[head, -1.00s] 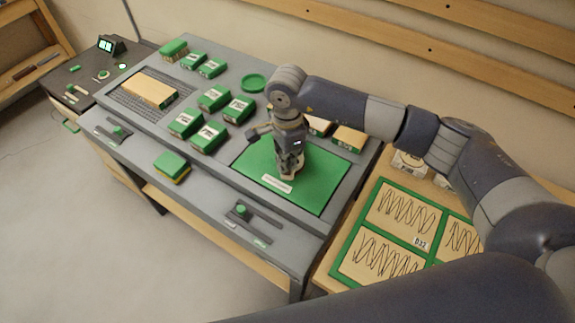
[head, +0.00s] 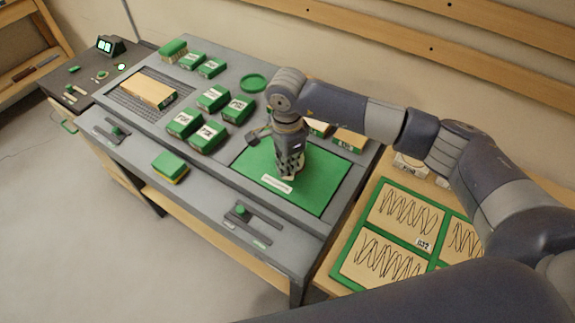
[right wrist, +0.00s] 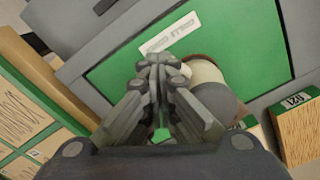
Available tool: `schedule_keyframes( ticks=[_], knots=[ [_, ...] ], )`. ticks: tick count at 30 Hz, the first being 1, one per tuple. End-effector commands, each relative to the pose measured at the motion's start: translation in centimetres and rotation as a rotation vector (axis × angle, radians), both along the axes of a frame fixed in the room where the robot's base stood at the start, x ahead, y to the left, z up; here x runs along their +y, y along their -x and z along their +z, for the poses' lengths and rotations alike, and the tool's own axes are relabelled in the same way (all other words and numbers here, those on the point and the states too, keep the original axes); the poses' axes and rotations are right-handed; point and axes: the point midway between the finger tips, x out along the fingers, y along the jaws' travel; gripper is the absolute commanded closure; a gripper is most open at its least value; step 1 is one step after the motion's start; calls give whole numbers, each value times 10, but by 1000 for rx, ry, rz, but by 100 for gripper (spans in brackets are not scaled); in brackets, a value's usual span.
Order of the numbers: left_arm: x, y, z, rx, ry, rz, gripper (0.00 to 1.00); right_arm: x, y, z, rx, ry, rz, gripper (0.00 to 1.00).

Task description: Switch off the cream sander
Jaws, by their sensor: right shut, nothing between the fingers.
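The cream sander shows in the right wrist view as a round cream body (right wrist: 203,70) with a grey part, on the green mat (right wrist: 262,52), partly behind my fingers. In the head view my right gripper (head: 289,170) points down over the green mat (head: 315,198) and hides nearly all of the sander. In the right wrist view my right gripper (right wrist: 158,68) is shut and empty, its tips beside the cream body. I cannot tell whether they touch it. The sander's switch cannot be made out. My left gripper is not in view.
Green-and-cream boxes (head: 213,98) stand left of the mat, near a green dish (head: 252,83). A green-and-yellow block (head: 171,166) lies at the bench front, and a slider with a green knob (head: 240,210) is mounted there. A green-framed panel (head: 345,250) lies at the right.

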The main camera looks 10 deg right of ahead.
Motion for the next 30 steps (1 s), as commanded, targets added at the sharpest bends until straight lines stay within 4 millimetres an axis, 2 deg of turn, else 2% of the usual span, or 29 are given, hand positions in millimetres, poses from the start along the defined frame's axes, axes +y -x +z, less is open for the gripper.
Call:
schedule_keyframes(
  ticks=[11, 30],
  knots=[
    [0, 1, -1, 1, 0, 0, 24, -1, 1, -1, 3, 2, 0, 100],
    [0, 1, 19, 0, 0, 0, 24, 0, 0, 50, -1, 0, 0, 100]
  ],
)
